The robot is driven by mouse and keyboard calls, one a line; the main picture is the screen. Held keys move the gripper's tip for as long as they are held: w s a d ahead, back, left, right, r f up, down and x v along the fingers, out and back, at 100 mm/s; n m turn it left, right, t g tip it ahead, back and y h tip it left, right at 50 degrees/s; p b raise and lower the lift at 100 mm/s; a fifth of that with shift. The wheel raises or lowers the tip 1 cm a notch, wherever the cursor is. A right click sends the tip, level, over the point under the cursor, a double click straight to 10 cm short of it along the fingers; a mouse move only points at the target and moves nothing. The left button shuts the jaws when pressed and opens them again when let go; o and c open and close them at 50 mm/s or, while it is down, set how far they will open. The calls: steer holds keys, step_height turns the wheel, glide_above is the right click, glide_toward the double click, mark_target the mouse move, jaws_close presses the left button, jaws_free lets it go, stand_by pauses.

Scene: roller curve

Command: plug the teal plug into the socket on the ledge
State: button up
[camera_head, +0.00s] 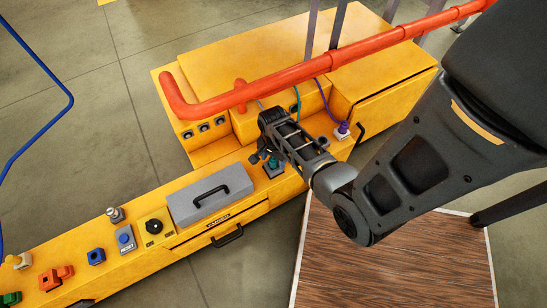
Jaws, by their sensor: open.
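The teal plug (273,164) stands on the yellow ledge (235,167), right of the grey case. A teal cable (298,97) shows behind my arm; most of its run is hidden. My gripper (259,157) is open, just above and left of the teal plug. I cannot tell whether it touches the plug. Another dark socket (294,108) shows near the teal cable. I cannot tell which socket matches the plug.
A thick orange pipe (290,78) runs above the yellow boxes, close behind my gripper. A purple plug (343,130) with a purple cable stands to the right. The grey case (209,194), a black knob (154,227) and a blue reset block (125,239) lie left along the ledge.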

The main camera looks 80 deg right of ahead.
step_height(320, 180, up, 8)
steer(key=p, duration=0.2)
steer(key=shift+f+p, duration=0.1)
steer(key=shift+p, duration=0.2)
stand_by(0.6)
